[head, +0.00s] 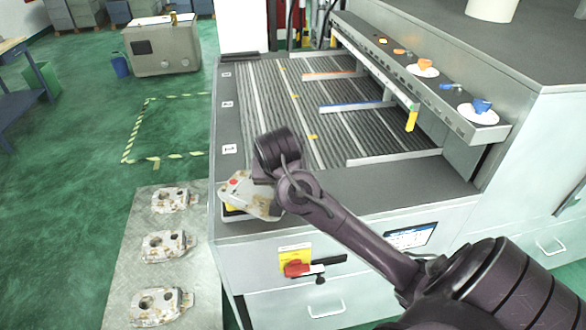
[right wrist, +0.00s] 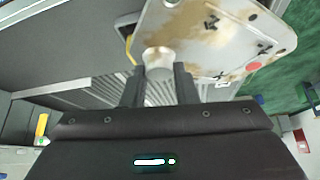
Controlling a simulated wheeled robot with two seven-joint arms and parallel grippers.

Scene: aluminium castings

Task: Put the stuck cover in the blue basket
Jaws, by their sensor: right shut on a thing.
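A flat light-grey cover (head: 248,197) with brown stains and a red dot is at the near left corner of the grey machine, by the end of my right gripper (head: 266,178). In the right wrist view the cover (right wrist: 215,45) fills the top, with dark marks and holes on its face. There my right gripper (right wrist: 159,72) is shut on a pale knob-like part of the cover. No basket is clearly identifiable; a small blue container (head: 121,65) stands on the far floor. My left gripper is out of view.
The machine's ribbed bed (head: 300,100) lies beyond my gripper, with coloured bars across it. Several stained castings (head: 165,245) lie on a grey plate (head: 125,270) at left. A red switch (head: 297,268) is on the machine's front.

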